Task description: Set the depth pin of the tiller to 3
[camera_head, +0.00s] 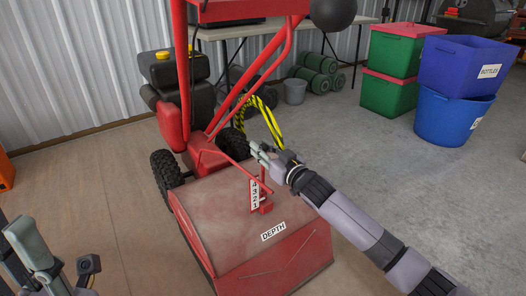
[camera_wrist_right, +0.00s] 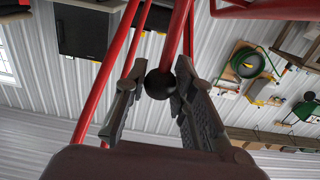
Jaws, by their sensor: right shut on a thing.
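The red tiller (camera_head: 225,215) stands in the middle of the head view, with a DEPTH label (camera_head: 273,232) on its hood. A white number plate (camera_head: 254,196) reads 4, 3, 2, 1 from top to bottom. A red depth pin (camera_head: 264,183) stands beside it; I cannot tell which number it is set at. My right gripper (camera_head: 262,152) is above the plate. My left gripper (camera_head: 60,258) is open and empty at the lower left.
Green and red bins (camera_head: 390,92) and blue bins (camera_head: 450,115) stand at the back right. The floor right of the tiller is clear.

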